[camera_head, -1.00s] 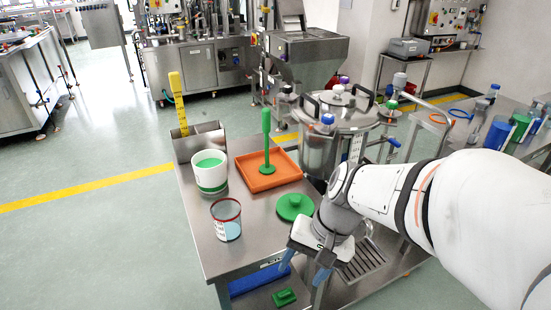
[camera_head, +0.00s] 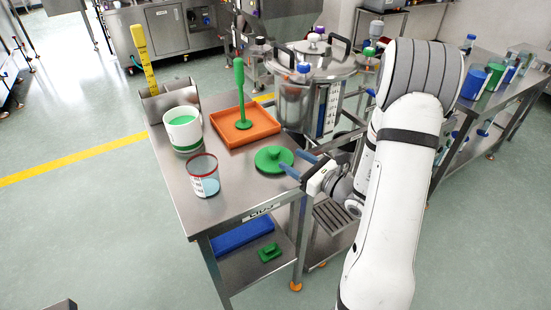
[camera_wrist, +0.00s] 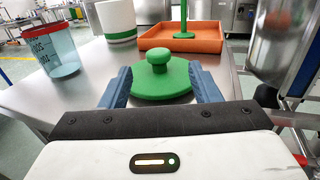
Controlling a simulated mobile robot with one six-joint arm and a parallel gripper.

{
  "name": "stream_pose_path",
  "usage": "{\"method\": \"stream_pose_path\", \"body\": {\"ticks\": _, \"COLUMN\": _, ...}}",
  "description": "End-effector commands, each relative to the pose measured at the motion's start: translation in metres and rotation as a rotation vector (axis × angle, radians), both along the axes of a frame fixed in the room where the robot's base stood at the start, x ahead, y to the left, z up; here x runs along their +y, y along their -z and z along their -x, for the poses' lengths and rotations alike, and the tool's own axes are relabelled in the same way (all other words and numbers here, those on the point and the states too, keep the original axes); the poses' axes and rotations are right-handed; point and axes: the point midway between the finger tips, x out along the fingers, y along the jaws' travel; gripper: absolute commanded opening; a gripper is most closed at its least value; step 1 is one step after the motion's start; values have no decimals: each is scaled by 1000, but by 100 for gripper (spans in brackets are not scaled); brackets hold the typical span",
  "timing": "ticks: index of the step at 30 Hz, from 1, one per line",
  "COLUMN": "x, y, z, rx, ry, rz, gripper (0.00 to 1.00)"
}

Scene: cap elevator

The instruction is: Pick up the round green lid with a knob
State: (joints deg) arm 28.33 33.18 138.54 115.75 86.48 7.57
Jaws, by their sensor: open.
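The round green lid (camera_head: 273,159) lies flat on the steel table near its right front edge, knob up. In the wrist view the lid (camera_wrist: 160,84) is straight ahead, its knob in the gap between my fingers. My gripper (camera_head: 297,164) is at the lid's right side, level with it, with blue fingers pointing left towards it. In the wrist view my gripper (camera_wrist: 160,88) is open and empty, the fingers apart on either side of the lid's near part. I cannot tell whether they touch the lid.
An orange tray (camera_head: 264,130) with a green upright tool (camera_head: 240,85) stands behind the lid. A white bucket (camera_head: 184,148) and a red-rimmed clear beaker (camera_head: 204,186) stand to the left. A steel vessel (camera_head: 294,105) is behind right. A green piece (camera_head: 270,253) lies on the lower shelf.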

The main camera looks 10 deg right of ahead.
Motion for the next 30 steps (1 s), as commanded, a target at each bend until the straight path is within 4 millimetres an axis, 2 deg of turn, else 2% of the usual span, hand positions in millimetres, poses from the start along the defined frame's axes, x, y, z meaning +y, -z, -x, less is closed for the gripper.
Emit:
{"method": "stream_pose_path", "body": {"ticks": 13, "x": 36, "y": -1, "z": -47, "rx": 0, "ry": -6, "rz": 2, "gripper": 57}}
{"method": "stream_pose_path", "body": {"ticks": 22, "x": 39, "y": 0, "z": -51, "rx": 1, "ry": -4, "rz": 2, "gripper": 57}}
{"method": "stream_pose_path", "body": {"ticks": 30, "x": 39, "y": 0, "z": -51, "rx": 0, "ry": -4, "rz": 3, "gripper": 35}}
